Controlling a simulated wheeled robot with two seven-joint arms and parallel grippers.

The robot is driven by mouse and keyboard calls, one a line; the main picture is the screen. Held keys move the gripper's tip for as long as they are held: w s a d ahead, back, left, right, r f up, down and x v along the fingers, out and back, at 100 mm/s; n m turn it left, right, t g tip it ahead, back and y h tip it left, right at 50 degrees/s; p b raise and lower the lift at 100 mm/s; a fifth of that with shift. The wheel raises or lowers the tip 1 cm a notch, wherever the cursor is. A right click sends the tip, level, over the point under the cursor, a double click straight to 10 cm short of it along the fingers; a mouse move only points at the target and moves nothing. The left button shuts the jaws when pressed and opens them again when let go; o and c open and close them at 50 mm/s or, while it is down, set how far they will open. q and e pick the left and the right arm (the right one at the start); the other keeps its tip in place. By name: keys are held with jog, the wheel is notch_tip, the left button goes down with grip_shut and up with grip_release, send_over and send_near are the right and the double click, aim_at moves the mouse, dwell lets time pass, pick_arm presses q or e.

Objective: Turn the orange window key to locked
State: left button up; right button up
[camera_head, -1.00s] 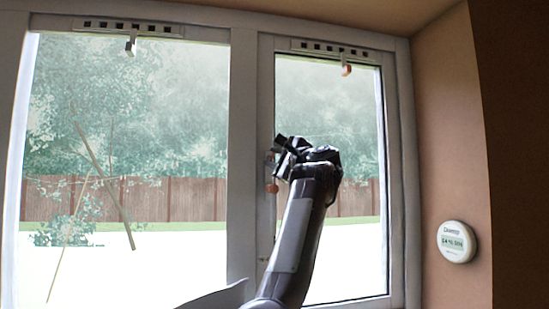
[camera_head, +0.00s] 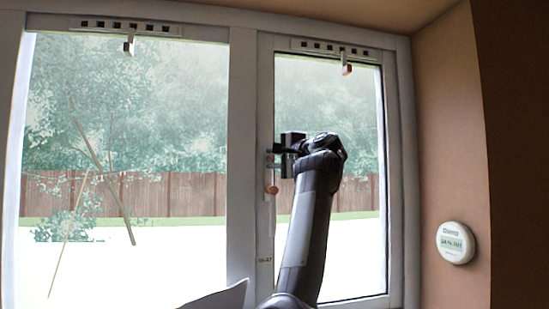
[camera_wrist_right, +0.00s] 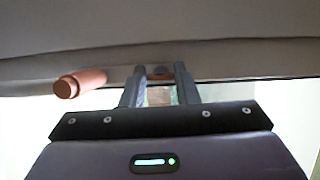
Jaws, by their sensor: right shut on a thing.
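My right gripper (camera_head: 280,157) reaches the frame post of the right window pane from the right, its jaws level and pointing left at the window handle. In the right wrist view the two fingers (camera_wrist_right: 158,76) stand either side of a small dull orange-brown piece, which looks like the window key (camera_wrist_right: 159,95); the gripper is shut on it. Its turn angle is hard to tell, as the fingers partly hide it. An orange knob (camera_head: 272,189) sits just below the gripper on the handle; an orange cylinder (camera_wrist_right: 80,83) sticks out left of the fingers in the wrist view. My left gripper is out of view.
Glass panes lie either side of the frame post (camera_head: 242,150). Vents with small hanging latches (camera_head: 129,46) run along the top. A round white thermostat (camera_head: 455,242) is on the right wall. Free room lies between the arm and that wall.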

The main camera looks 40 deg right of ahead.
jog(key=shift+s+d+r, duration=0.1)
jog(key=shift+s+r, duration=0.05)
jog(key=shift+r, duration=0.2)
jog(key=o, duration=1)
jog(key=shift+w+d+f, duration=0.2)
jog(key=shift+w+f, duration=0.1)
jog(key=shift+s+a+f+b, duration=0.15)
jog(key=shift+s+b, duration=0.3)
jog(key=shift+s, duration=0.1)
jog(key=s+b, duration=0.3)
jog(key=s, duration=0.3)
jog(key=shift+s+a, duration=0.3)
jog(key=shift+s, duration=0.05)
